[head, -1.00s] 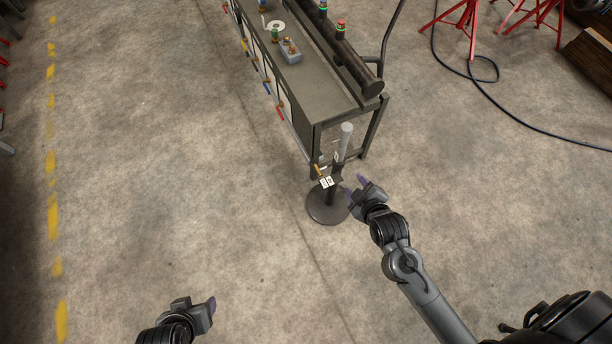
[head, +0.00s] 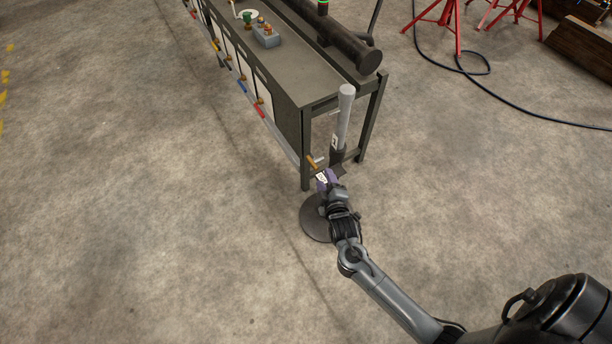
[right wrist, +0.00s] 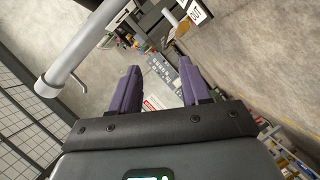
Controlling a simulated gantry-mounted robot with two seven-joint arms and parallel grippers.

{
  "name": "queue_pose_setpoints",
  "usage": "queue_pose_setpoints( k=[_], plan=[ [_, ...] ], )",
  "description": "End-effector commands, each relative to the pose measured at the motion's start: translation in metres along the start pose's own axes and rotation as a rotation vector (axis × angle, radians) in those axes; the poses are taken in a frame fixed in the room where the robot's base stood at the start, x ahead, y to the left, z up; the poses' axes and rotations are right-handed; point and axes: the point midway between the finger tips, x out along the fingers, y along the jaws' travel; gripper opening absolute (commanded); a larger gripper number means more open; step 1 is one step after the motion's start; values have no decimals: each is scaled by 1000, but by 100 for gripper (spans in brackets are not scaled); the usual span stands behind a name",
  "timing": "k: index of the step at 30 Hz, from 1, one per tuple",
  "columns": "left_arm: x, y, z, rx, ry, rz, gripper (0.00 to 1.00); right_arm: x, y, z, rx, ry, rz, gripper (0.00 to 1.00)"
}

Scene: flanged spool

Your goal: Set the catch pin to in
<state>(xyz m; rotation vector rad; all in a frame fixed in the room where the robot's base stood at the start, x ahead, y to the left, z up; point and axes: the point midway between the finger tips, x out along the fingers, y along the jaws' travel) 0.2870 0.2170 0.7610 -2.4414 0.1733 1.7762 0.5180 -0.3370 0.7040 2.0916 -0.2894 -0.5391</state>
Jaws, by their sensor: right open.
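A stand with a round dark base (head: 318,222) and a grey upright tube (head: 344,118) is at the near end of the bench. A small orange-brown piece (head: 313,161), which looks like the catch pin, sticks out at the stand's bracket; its setting is too small to read. A white label (head: 322,178) sits just below it, and a white label (right wrist: 196,12) shows at the top of the right wrist view. My right gripper (head: 326,181) is at the bracket, just below the orange-brown piece. Its purple fingers (right wrist: 157,92) are apart with nothing between them. My left gripper is out of view.
The grey bench (head: 300,75) carries a dark flanged pipe (head: 352,50) and a small block with brass fittings (head: 266,36). Coloured handles line its left side. Red stands (head: 436,22) and a black hose (head: 530,112) lie at upper right. The left floor is clear.

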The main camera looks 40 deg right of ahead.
Motion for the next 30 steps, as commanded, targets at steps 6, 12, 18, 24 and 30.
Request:
queue_pose_setpoints(
  k=[6,12,18,24,30],
  plan=[
    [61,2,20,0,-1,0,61,28,-38,10,25,20,27,47],
    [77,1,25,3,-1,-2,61,38,-44,9,35,31,41,47],
    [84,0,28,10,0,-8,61,52,-44,7,36,34,44,47],
    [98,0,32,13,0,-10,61,82,-44,7,37,33,45,47],
    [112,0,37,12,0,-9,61,114,-42,7,36,33,45,47]
  ],
)
